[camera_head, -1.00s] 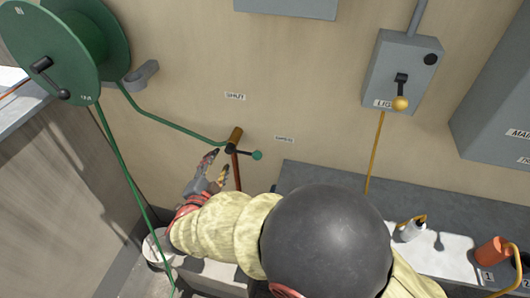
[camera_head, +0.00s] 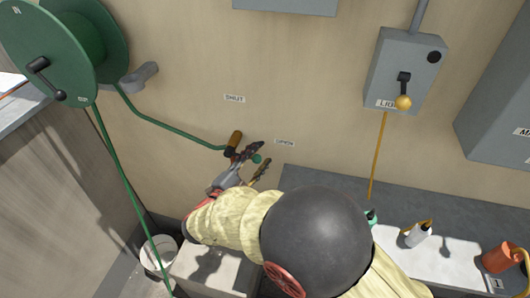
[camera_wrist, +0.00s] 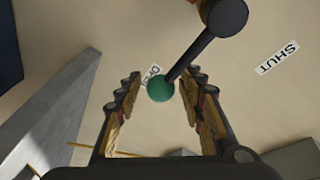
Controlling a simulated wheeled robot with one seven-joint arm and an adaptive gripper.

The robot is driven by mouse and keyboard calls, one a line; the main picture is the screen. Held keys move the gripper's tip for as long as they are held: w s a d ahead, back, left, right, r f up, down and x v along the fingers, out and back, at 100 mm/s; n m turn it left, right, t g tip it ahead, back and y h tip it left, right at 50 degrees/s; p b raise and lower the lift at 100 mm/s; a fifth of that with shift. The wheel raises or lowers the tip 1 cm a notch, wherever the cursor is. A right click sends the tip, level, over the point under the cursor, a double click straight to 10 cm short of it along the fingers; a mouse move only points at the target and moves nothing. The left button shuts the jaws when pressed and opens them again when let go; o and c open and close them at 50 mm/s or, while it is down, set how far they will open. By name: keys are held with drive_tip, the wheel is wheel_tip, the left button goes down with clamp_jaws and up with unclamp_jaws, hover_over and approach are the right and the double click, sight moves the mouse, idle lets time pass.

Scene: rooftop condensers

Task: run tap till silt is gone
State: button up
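The tap (camera_head: 234,142) has a brass-coloured body on the wall, fed by a green hose. Its dark lever ends in a green knob (camera_head: 257,158) and points right and slightly down. In the wrist view the green knob (camera_wrist: 160,88) lies between the fingers of my gripper (camera_wrist: 158,90), with a gap on each side. My gripper also shows in the head view (camera_head: 259,160), open at the lever end. A SHUT label (camera_head: 234,99) is above the tap, and another label (camera_head: 284,142) is right of it, partly covered in the wrist view. No running water is visible.
A white bucket (camera_head: 160,252) stands on the floor below left. A green hose reel (camera_head: 75,45) is at upper left. A grey switch box (camera_head: 405,70) with a yellow-knobbed lever is at right, above a grey bench (camera_head: 330,180) carrying bottles and an orange container (camera_head: 498,257).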

drive_tip(key=shift+b+x, duration=0.3)
drive_tip(key=shift+x, duration=1.45)
drive_tip(key=shift+c, duration=0.3)
clamp_jaws()
drive_tip(key=shift+f, duration=0.1)
